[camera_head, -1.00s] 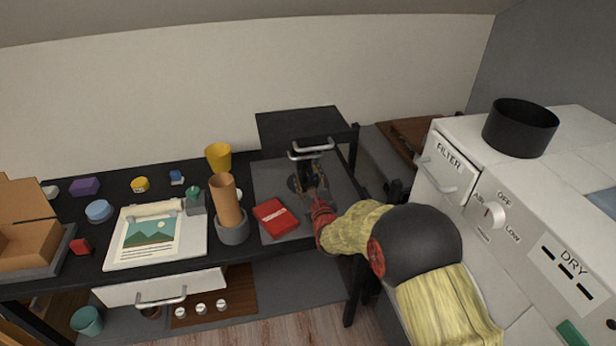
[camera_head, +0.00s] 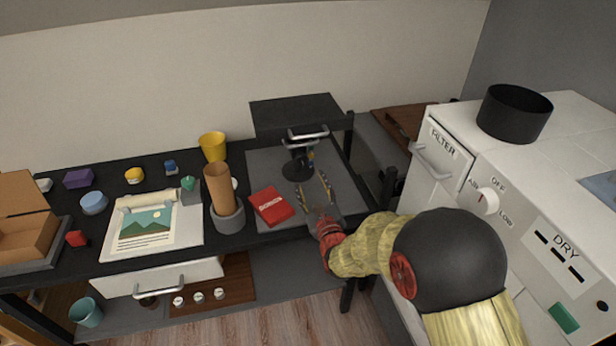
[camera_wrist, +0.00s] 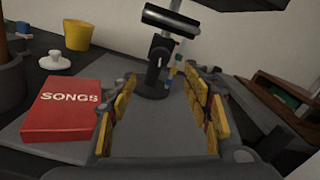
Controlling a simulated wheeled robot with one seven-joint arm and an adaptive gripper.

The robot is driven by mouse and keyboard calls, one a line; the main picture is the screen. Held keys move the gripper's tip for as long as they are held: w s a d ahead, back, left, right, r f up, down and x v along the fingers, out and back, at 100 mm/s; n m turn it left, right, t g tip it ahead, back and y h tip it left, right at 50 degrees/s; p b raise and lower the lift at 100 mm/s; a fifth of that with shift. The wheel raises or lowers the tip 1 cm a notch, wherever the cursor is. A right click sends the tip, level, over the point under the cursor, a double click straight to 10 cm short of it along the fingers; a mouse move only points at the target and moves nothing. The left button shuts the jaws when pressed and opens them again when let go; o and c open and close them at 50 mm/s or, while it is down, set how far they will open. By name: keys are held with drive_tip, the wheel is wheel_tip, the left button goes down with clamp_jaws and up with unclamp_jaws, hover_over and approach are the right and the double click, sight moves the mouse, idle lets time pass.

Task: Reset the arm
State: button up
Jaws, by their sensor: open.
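My gripper (camera_head: 313,190) is open and empty above the grey mat (camera_head: 262,168) on the dark desk. In the wrist view its yellow-padded fingers (camera_wrist: 160,115) stand wide apart with bare mat between them. A red book (camera_head: 271,206) lies flat to the left of the fingers; the wrist view shows it reads SONGS (camera_wrist: 66,108). A black stand with a grey handle (camera_head: 298,160) stands just beyond the fingertips, apart from them as far as I can see. The wrist view shows this stand (camera_wrist: 160,60) straight ahead.
Left of the book are a brown cylinder in a grey holder (camera_head: 228,219), a yellow cup (camera_head: 213,146) and a picture calendar (camera_head: 128,250). A white machine (camera_head: 450,205) with a black pot (camera_head: 514,113) stands at right. A raised black shelf (camera_head: 295,110) is behind the stand.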

drive_tip(key=shift+s+d, duration=0.15)
drive_tip(key=shift+s, duration=0.45)
drive_tip(key=s+d+r+n+g+h+p, duration=0.25)
drive_tip(key=s+d+r+n, duration=0.2)
drive_tip(key=r+n, duration=0.25)
drive_tip(key=s+d+r+n+g+h+p, duration=0.1)
drive_tip(key=s+d+r+n+g, duration=0.2)
drive_tip(key=d+r+n, duration=0.35)
drive_tip(key=s+d+r+n+g+p, duration=0.1)
drive_tip(key=s+d+r+n+g, duration=0.2)
drive_tip(key=s+n, duration=0.4)
drive_tip(key=s+d+r+n+g+h+p, duration=0.1)
drive_tip(key=s+d+n, duration=0.4)
drive_tip(key=s, duration=1.8)
drive_tip(key=r+n+g+p, duration=0.1)
drive_tip(key=r+n+g, duration=0.1)
drive_tip(key=n, duration=0.1)
drive_tip(key=shift+d+p, duration=0.2)
drive_tip(key=shift+p, duration=0.1)
drive_tip(key=shift+h, duration=0.25)
